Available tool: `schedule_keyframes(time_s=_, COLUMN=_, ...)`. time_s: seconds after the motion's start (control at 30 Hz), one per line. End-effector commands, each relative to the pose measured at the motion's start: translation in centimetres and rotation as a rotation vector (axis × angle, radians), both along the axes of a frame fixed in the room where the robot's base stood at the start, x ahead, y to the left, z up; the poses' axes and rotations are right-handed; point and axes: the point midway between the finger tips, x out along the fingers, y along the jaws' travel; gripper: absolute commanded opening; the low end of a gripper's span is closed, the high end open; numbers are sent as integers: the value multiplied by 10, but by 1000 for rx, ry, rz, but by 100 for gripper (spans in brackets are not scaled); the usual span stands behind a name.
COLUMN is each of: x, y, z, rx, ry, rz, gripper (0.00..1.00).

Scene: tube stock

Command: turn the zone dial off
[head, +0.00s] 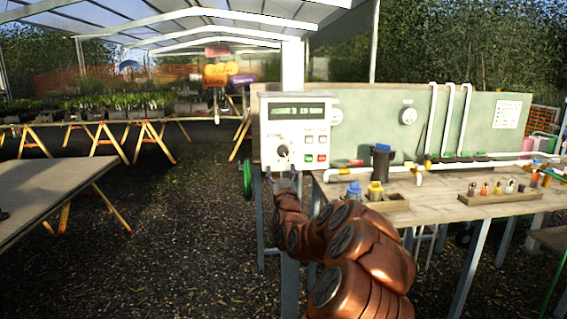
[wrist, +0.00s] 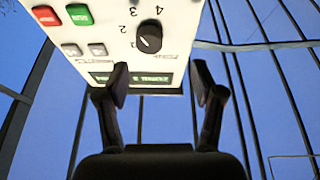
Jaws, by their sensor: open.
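The zone dial (head: 283,151) is a black round knob on the front of a white control box (head: 268,128). In the wrist view the dial (wrist: 149,38) has printed numbers around it, which appear upside down. A light mark shows on the knob, but I cannot tell for sure which position it points to. My gripper (head: 284,180) is just below the dial in the head view. In the wrist view my gripper (wrist: 160,80) is open, its fingers apart and empty, with the dial beyond the fingertips and not touched.
The box has a green display (head: 297,112) and several buttons, including a red one (wrist: 46,16) and a green one (wrist: 80,14). A green handwheel (head: 247,179) is at its left. A workbench (head: 440,204) with pipes, fittings and a dark cup (head: 381,162) stands at the right.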

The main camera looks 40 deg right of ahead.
Motion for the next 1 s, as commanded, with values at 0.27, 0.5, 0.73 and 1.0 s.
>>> schedule_keyframes(time_s=0.27, x=-2, y=-16, z=2, rx=-20, ry=-23, rz=-31, gripper=67)
schedule_keyframes(time_s=0.5, x=14, y=-28, z=12, rx=-21, ry=-23, rz=-30, gripper=67)
schedule_keyframes(time_s=0.73, x=30, y=-40, z=18, rx=-20, ry=-20, rz=-30, gripper=67)
schedule_keyframes(time_s=1.0, x=43, y=-52, z=27, rx=-19, ry=-23, rz=-30, gripper=67)
